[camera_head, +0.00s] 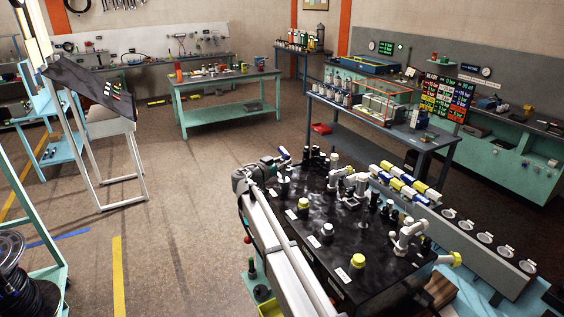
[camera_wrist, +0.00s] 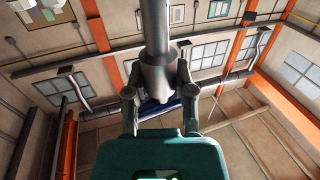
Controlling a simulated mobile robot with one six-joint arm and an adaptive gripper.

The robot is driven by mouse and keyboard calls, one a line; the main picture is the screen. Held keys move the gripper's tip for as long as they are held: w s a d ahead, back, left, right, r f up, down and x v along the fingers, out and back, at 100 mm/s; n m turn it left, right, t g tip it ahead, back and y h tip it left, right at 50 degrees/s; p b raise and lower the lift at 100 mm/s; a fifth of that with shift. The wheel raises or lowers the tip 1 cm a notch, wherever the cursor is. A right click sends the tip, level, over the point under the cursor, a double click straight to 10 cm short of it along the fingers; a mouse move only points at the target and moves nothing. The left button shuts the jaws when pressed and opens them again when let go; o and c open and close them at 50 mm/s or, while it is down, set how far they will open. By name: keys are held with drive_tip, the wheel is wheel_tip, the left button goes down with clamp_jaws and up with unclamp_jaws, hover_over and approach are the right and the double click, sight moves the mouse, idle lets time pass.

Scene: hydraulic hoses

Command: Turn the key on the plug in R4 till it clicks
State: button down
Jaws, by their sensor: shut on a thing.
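My gripper (camera_head: 285,157) is at the far left corner of the black bench top (camera_head: 345,225), near the farthest dark fitting (camera_head: 284,188) of a row. In the wrist view my gripper (camera_wrist: 158,95) has both fingers closed on a grey metal piece (camera_wrist: 157,75) with a shaft running away from the palm. I cannot tell whether this piece is the key or the plug, nor its turn angle. Nearer in the row stand a yellow-capped plug (camera_head: 303,203), a pale-capped one (camera_head: 327,229) and another yellow-capped one (camera_head: 358,260). Their white labels (camera_head: 313,242) are too small to read, so R4 cannot be picked out.
White jointed fittings (camera_head: 349,183) and dark upright cylinders (camera_head: 316,158) stand on the bench behind the row. Blue, white and yellow cylinders (camera_head: 405,184) lie to the right, beside a grey box with round ports (camera_head: 483,236).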

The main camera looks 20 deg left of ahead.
drive_tip(key=shift+d+n+t+y, duration=0.15)
drive_tip(key=shift+n+t+y, duration=0.15)
drive_tip(key=shift+y, duration=0.3)
drive_tip(key=shift+n+y, duration=0.3)
drive_tip(key=shift+y, duration=0.2)
drive_tip(key=shift+c, duration=1.9)
unclamp_jaws()
drive_tip(key=shift+s, duration=0.1)
drive_tip(key=v, duration=1.2)
